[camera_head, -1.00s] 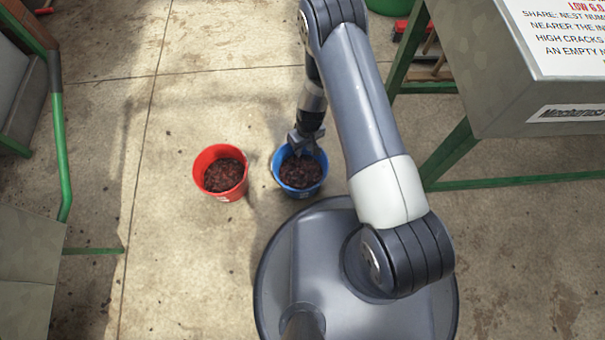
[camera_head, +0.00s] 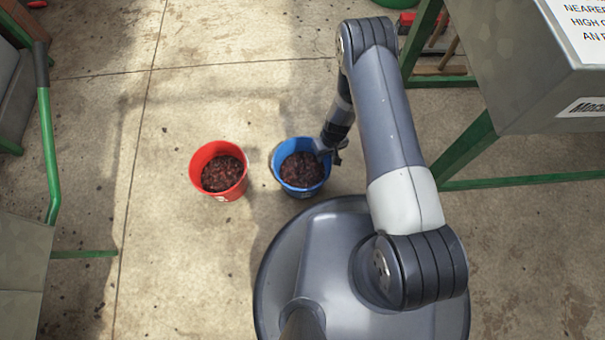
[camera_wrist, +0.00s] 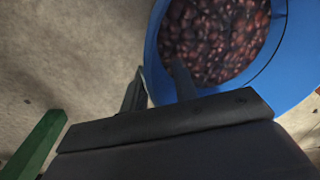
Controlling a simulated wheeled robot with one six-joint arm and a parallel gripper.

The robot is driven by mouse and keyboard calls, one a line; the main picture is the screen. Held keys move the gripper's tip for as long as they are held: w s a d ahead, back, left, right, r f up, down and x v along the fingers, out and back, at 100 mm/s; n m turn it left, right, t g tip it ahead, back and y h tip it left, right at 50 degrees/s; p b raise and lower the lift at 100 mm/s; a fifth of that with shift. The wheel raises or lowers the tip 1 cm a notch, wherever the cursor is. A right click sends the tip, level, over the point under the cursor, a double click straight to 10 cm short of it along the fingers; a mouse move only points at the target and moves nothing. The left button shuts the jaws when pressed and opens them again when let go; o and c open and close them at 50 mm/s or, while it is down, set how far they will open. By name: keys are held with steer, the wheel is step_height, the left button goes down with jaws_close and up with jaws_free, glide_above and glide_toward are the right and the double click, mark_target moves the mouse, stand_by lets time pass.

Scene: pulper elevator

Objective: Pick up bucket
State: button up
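A blue bucket (camera_head: 276,168) full of dark red coffee cherries stands upright on the floor. A red bucket (camera_head: 202,157) with similar contents stands just left of it. My gripper (camera_head: 328,152) is at the right rim of the blue bucket. In the wrist view, my gripper (camera_wrist: 159,76) has its two fingers apart, one outside the blue bucket's rim (camera_wrist: 153,50) and one inside over the cherries. The wall lies between the fingers; no firm grip shows. The fingertips are small and partly hidden in the head view.
A green-framed metal machine (camera_head: 530,80) with a sign stands at the right. A green rail (camera_head: 47,150) and grey panels stand at the left. Concrete floor (camera_head: 230,90) behind the buckets is clear. My base is close in front of the blue bucket.

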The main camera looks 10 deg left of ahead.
steer(key=shift+r, duration=0.1)
steer(key=shift+c, duration=0.2)
jaws_close()
stand_by(1.0)
